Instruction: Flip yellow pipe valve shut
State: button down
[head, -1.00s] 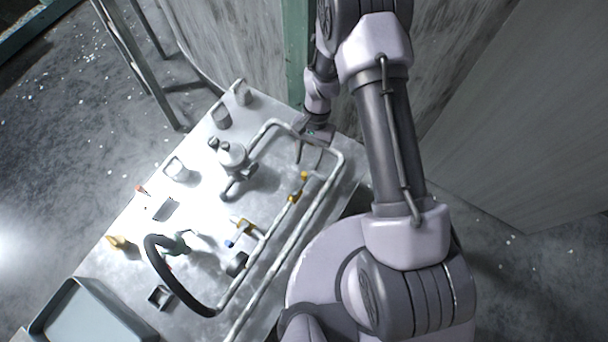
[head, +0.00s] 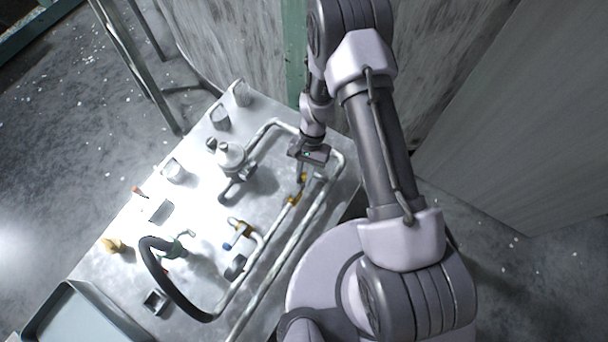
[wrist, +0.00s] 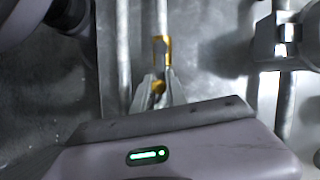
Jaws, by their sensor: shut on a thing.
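My gripper (wrist: 157,92) is shut on that small yellow piece, which looks like the valve's handle. In the head view my gripper (head: 301,178) reaches down to the valve from above, and its body hides part of the tubing.
A second yellow fitting with a blue end (head: 238,228) is on a branch to the left. A flask (head: 230,156), beakers (head: 220,118), a black hose (head: 160,275) and a grey tray (head: 75,325) share the bench. Parallel pipes run close by.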

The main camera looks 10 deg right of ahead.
jog(key=a+n+h, duration=0.1)
jog(key=n, duration=0.1)
jog(key=w+a+n+h, duration=0.1)
jog(key=n, duration=0.2)
jog(key=shift+a+b, duration=0.15)
jog(key=shift+b, duration=0.15)
jog(key=a+n, duration=0.1)
jog(key=n, duration=0.1)
jog(key=n+h, duration=0.1)
jog(key=a+n+h, duration=0.1)
jog(key=n, duration=0.1)
jog(key=shift+a+n, duration=0.3)
jog(key=n, duration=0.1)
jog(key=a+n+h, duration=0.1)
jog(key=n, duration=0.1)
jog(key=shift+s+a+n+t, duration=0.3)
jog(key=shift+t, duration=0.1)
jog(key=shift+s+a+n+t+h+p, duration=0.15)
jog(key=shift+s+a+n+t+h, duration=0.15)
jog(key=shift+n, duration=0.65)
jog(key=shift+s+a+n+t+h+p, duration=0.2)
jog(key=shift+s+a+n+t, duration=0.15)
jog(key=shift+n, duration=0.6)
jog(key=c, duration=1.3)
grip_release()
jog(key=shift+c, duration=0.2)
